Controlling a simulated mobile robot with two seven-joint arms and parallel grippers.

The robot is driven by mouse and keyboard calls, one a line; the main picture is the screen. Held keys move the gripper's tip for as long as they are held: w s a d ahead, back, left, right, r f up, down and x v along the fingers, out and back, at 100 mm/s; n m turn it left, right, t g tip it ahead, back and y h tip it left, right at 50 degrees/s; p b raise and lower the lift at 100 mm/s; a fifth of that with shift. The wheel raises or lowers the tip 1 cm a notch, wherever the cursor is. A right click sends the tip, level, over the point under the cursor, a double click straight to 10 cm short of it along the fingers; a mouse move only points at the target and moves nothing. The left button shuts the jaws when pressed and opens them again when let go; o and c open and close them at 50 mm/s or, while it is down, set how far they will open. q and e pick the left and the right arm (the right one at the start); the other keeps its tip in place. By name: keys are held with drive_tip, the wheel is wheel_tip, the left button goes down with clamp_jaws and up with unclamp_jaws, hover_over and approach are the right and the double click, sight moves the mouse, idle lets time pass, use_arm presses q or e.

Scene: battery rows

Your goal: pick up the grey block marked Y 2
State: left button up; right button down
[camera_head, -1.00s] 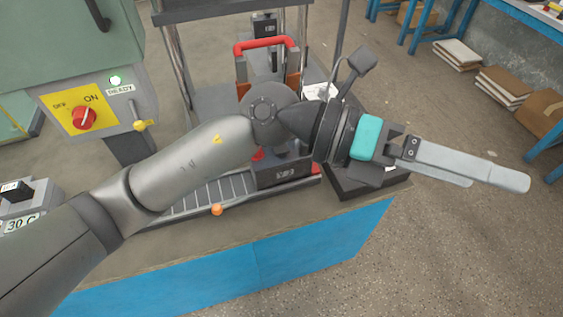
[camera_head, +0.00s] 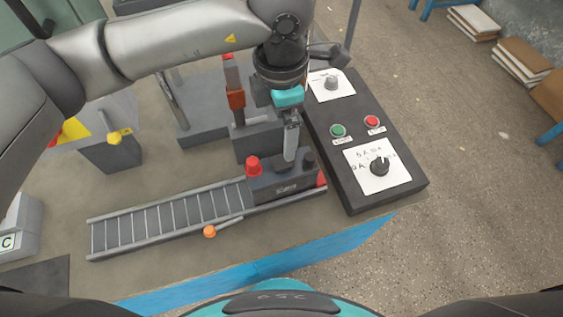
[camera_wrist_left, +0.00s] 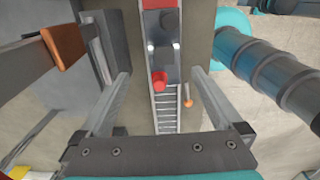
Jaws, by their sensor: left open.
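No mark reading Y 2 is legible in either view. A dark grey block (camera_head: 283,187) with a red knob and a black knob on top sits at the right end of the roller track; the small mark on its front is too small to read. My left gripper (camera_head: 289,163) points down over this block. In the left wrist view the block (camera_wrist_left: 163,53) shows between the open, empty fingers (camera_wrist_left: 161,73). I cannot tell how far the fingertips are above it. My right gripper is not in view.
The roller track (camera_head: 165,222) runs left from the block, with an orange knob (camera_head: 210,231) at its front. A control box (camera_head: 352,150) with buttons and a dial stands close on the right. A post with an orange part (camera_head: 236,98) stands behind. A light grey block marked C (camera_head: 14,226) is at the left edge.

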sight(281, 161)
use_arm(q)
drive_tip(key=f, duration=0.4)
drive_tip(key=shift+s, duration=0.35)
wheel_tip(281, 161, down, 4)
drive_tip(key=shift+f+b, duration=0.1)
drive_tip(key=shift+b, duration=0.35)
drive_tip(key=shift+f, duration=0.6)
wheel_tip(281, 161, down, 5)
drive_tip(key=shift+r+b, duration=0.2)
drive_tip(key=shift+b, duration=0.2)
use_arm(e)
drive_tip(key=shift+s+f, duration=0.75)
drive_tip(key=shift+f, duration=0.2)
use_arm(q)
drive_tip(key=shift+c, duration=0.4)
